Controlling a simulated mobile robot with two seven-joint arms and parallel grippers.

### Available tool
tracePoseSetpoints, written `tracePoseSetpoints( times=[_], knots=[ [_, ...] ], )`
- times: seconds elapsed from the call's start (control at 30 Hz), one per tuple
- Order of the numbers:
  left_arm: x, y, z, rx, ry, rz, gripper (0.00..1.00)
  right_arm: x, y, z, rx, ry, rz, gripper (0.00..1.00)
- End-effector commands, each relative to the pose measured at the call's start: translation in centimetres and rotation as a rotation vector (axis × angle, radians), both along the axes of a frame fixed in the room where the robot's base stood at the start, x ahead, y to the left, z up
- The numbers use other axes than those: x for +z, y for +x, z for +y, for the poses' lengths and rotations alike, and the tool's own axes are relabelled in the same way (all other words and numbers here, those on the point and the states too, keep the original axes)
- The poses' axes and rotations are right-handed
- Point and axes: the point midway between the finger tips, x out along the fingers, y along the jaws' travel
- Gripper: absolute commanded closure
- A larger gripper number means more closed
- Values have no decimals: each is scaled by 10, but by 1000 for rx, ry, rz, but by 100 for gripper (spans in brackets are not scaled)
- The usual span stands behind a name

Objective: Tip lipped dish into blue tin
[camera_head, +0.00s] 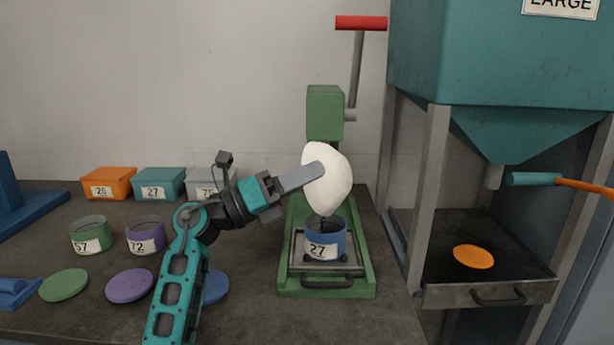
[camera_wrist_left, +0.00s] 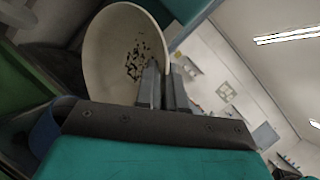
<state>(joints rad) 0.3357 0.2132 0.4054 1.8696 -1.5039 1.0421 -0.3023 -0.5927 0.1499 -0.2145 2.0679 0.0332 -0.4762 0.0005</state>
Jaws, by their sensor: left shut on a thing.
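A white lipped dish (camera_head: 326,181) is tilted steeply above the blue tin (camera_head: 324,243), its lower edge just over the tin's mouth. My left gripper (camera_head: 312,171) is shut on the dish's rim and holds it up. In the left wrist view the dish (camera_wrist_left: 108,50) shows its inside, with dark grains (camera_wrist_left: 138,60) on its wall near the gripper fingers (camera_wrist_left: 165,88). The blue tin, labelled 27, stands upright on the tray of the green shaker. Its inside is mostly hidden. My right gripper is not in view.
The green shaker (camera_head: 325,112) has a red-handled lever (camera_head: 361,23). A green tin (camera_head: 91,235) and a purple tin (camera_head: 146,236) stand left, with lids in front. A teal hopper (camera_head: 480,60) stands right, with an orange disc (camera_head: 473,257) below.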

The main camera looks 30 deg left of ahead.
Motion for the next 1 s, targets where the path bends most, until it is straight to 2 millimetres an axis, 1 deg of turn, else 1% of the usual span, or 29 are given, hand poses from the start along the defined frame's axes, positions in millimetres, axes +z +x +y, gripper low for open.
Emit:
tracePoseSetpoints(
  times=[0.27,0.37,0.47,0.6,0.7,0.8,1.0],
  knots=[
    [2,0,-1,0,9,-1,100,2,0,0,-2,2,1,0],
    [8,0,-6,-1,64,4,100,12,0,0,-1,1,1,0],
    [13,1,-13,-1,155,14,100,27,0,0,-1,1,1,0],
    [15,2,-23,-1,267,25,100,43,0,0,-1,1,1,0],
    [15,2,-28,-1,321,30,100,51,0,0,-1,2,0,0],
    [13,3,-30,0,350,32,100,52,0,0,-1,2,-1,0],
    [11,3,-31,0,353,32,100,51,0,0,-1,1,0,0]
  ],
)
